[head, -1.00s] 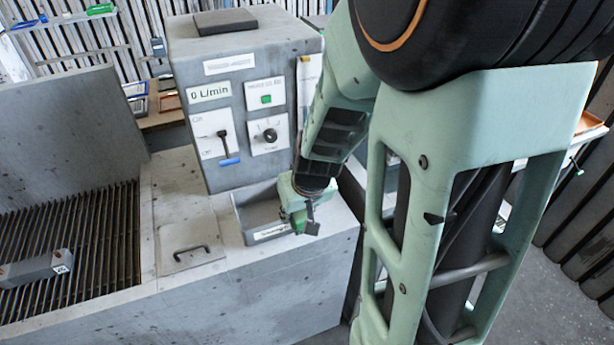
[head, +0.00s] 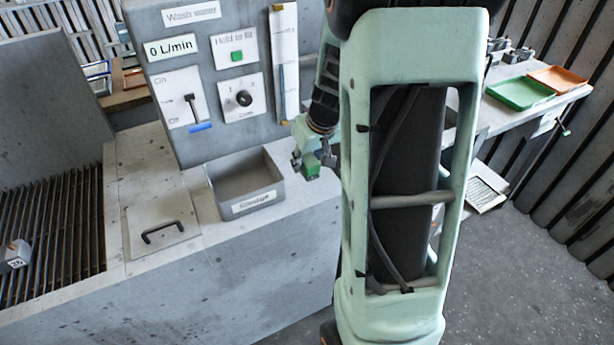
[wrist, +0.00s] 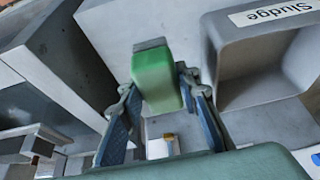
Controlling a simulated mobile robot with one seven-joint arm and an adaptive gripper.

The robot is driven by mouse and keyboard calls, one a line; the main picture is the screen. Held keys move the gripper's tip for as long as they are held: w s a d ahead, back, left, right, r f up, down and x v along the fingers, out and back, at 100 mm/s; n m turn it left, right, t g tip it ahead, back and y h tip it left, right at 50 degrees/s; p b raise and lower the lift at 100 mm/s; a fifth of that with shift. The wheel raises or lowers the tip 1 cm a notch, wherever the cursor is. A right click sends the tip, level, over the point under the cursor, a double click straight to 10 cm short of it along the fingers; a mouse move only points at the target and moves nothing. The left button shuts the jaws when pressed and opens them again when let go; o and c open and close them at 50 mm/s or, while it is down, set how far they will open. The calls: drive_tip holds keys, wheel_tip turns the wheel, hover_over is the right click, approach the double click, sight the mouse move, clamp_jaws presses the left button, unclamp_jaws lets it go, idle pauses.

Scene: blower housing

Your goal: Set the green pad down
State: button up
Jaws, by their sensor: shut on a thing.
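The green pad (wrist: 153,78) is a small green block with a grey end face, held between the two blue-grey fingers of my gripper (wrist: 158,92) in the wrist view. In the head view the green pad (head: 313,171) shows at the tip of my gripper (head: 308,163), just right of the sludge bin. The pad appears clear of the bin. My arm hides part of the counter behind it.
The grey Sludge bin (head: 212,192) looks empty and also shows in the wrist view (wrist: 222,88). The wash panel (head: 180,60) stands behind it. A side table at the right holds a green tray (head: 520,94) and an orange tray (head: 558,78). A handled lid (head: 150,215) lies left.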

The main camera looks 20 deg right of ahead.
sight(315, 159)
drive_tip(key=shift+w+d+f+b, duration=0.35)
drive_tip(key=shift+d+f, duration=0.15)
drive_tip(key=shift+f, duration=0.3)
drive_tip(key=shift+w+d+f+b, duration=0.15)
drive_tip(key=shift+f+b, duration=1)
drive_tip(key=shift+f, duration=0.5)
drive_tip(key=shift+f, duration=0.15)
drive_tip(key=o, duration=1.1)
drive_tip(key=shift+r, duration=0.45)
drive_tip(key=p+v, duration=0.1)
drive_tip(key=v, duration=1)
drive_tip(key=shift+r, duration=0.2)
